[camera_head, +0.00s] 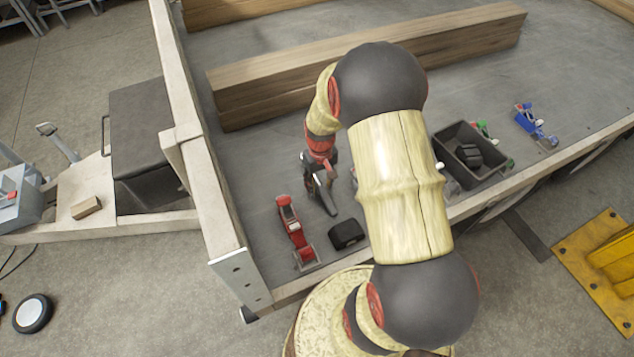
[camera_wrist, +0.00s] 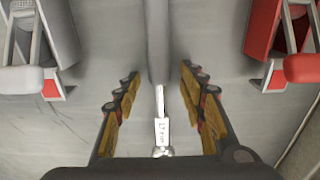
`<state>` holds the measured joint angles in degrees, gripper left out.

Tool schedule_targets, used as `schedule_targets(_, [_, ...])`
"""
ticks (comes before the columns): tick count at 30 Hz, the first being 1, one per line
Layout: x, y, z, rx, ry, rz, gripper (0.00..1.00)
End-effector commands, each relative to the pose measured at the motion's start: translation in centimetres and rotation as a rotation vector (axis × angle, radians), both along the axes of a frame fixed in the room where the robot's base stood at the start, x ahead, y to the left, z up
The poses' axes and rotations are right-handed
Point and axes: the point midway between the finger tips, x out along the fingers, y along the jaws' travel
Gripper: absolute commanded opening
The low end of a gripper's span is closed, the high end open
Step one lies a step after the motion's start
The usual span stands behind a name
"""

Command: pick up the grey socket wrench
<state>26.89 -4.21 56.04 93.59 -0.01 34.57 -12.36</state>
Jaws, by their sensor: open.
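The grey socket wrench (camera_wrist: 157,45) lies on the grey trailer floor in the wrist view. Its thick grey handle runs up out of the top of the picture. Its thin silver shaft has a marked flat part and ends in a small head near my gripper's base. My gripper (camera_wrist: 160,82) is open, with one finger on each side of the wrench and a visible gap on both sides. In the head view my gripper (camera_head: 317,178) is low over the floor, and a grey handle (camera_head: 327,202) sticks out from under it. The rest of the wrench is hidden there.
A red tool (camera_head: 295,232) and a black block (camera_head: 346,234) lie nearby. The wrist view shows a grey-white tool (camera_wrist: 40,50) at left and a red one (camera_wrist: 285,45) at right. A wooden beam (camera_head: 250,88) lies behind; a black crate (camera_head: 450,173) stands right.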

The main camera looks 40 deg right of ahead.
Motion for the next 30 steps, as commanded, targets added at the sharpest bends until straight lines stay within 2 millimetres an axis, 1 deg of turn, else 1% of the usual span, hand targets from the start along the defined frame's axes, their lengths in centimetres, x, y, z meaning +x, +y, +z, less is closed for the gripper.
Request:
schedule_targets(2, [-0.01, 0.00, 0.07, 0.000, 0.000, 0.000, 0.40])
schedule_targets(23, [-0.03, 0.02, 0.06, 0.000, 0.000, 0.000, 0.01])
schedule_targets(30, [0.03, -0.02, 0.12, 0.000, -0.001, 0.000, 0.00])
